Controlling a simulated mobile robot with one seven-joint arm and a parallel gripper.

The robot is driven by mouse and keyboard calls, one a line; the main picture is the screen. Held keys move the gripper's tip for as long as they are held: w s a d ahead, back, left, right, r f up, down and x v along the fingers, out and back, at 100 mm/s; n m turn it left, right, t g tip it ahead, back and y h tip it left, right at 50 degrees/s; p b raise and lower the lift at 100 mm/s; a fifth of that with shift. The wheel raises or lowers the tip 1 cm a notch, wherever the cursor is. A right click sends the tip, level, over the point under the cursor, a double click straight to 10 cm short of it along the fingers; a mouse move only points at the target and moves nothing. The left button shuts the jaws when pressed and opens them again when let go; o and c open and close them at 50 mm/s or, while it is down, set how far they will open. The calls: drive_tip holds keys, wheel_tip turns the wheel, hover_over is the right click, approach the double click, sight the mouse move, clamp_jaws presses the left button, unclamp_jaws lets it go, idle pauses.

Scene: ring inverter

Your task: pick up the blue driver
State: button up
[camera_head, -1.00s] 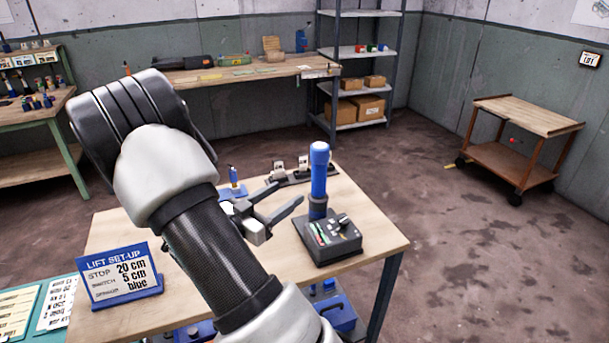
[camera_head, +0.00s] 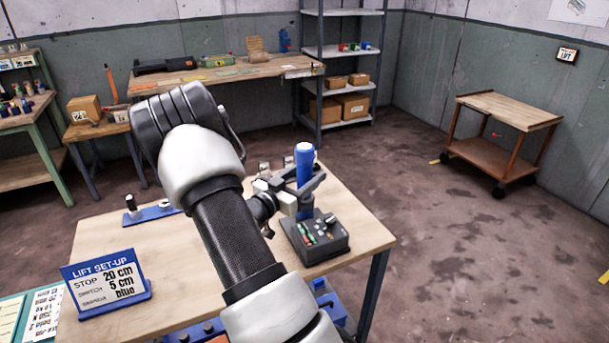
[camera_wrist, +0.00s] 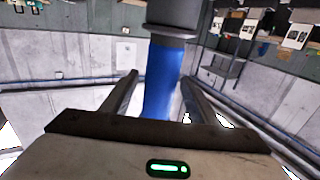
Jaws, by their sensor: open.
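The blue driver (camera_head: 304,163) appears to be the tall blue cylinder standing upright above a dark box with small coloured controls (camera_head: 315,240) on the near bench. In the wrist view the blue driver (camera_wrist: 162,85) shows between the two fingers, with a grey collar (camera_wrist: 178,28) at the picture's top. My gripper (camera_head: 314,190) is open, its fingers on either side of the driver. The wrist view shows the open gripper (camera_wrist: 160,80) with a gap beside the right finger; contact on the left is unclear. The box is out of the wrist view.
A "LIFT SET-UP" sign (camera_head: 105,283) stands at the bench's front left. A blue rack (camera_head: 152,215) with dark upright pieces lies behind my arm, partly hidden. Bare bench top (camera_head: 175,265) lies between. A wooden trolley (camera_head: 510,108) stands far right.

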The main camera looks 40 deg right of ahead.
drive_tip(key=shift+w+d+f, duration=0.1)
drive_tip(key=shift+w+d, duration=0.05)
drive_tip(key=shift+d, duration=0.6)
drive_tip(key=shift+w+d, duration=0.1)
drive_tip(key=shift+d, duration=0.65)
drive_tip(key=c, duration=1.2)
drive_tip(key=shift+c, duration=0.5)
drive_tip(key=shift+r, duration=0.2)
